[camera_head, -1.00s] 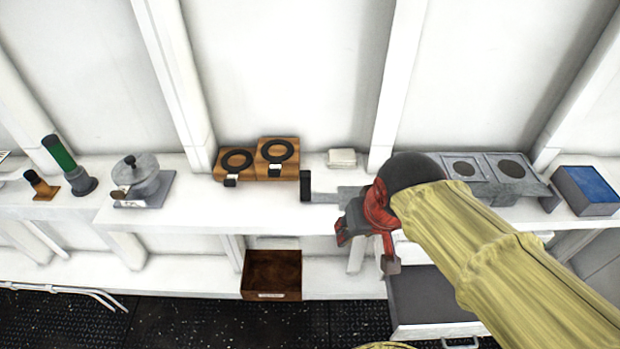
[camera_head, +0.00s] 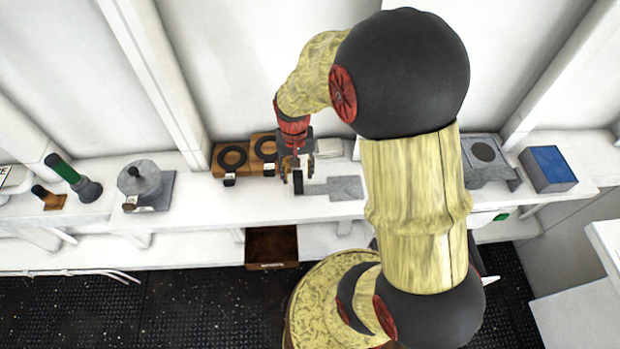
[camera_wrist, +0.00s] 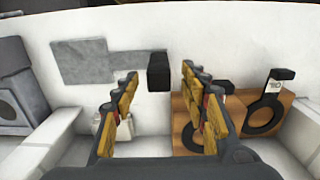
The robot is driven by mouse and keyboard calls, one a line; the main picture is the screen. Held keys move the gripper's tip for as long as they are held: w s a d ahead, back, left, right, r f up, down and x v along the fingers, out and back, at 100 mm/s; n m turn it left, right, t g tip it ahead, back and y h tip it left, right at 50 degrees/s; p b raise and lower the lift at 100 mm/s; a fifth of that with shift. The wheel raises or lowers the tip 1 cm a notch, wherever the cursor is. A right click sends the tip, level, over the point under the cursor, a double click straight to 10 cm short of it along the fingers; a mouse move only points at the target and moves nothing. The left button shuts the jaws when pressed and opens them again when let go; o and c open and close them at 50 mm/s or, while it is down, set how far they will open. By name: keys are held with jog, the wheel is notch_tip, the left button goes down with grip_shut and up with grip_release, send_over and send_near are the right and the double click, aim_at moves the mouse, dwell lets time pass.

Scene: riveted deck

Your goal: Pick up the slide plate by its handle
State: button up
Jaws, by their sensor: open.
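The slide plate (camera_head: 346,188) is a flat grey plate with a narrow neck and a black block handle (camera_head: 298,183), lying on the white shelf. In the wrist view the grey plate (camera_wrist: 90,62) is at the upper left, and its black handle (camera_wrist: 158,72) is near the middle. My gripper (camera_head: 298,176) is over the handle end of the plate. In the wrist view my gripper (camera_wrist: 158,92) is open, with a finger on either side of the handle in the picture. I see no contact with the handle, and the height between them is hard to tell.
A wooden block with black rings (camera_head: 232,157) stands just left of my gripper, close to the wall. A small pale block (camera_head: 329,148) is behind the plate. A grey panel with round openings (camera_head: 485,155) and a blue-topped box (camera_head: 549,168) are to the right.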

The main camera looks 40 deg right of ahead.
aim_at(298, 184)
jog(key=shift+d+f, duration=0.1)
jog(key=shift+f, duration=3.45)
jog(key=shift+c, duration=0.4)
grip_shut()
jog(key=shift+w, duration=0.1)
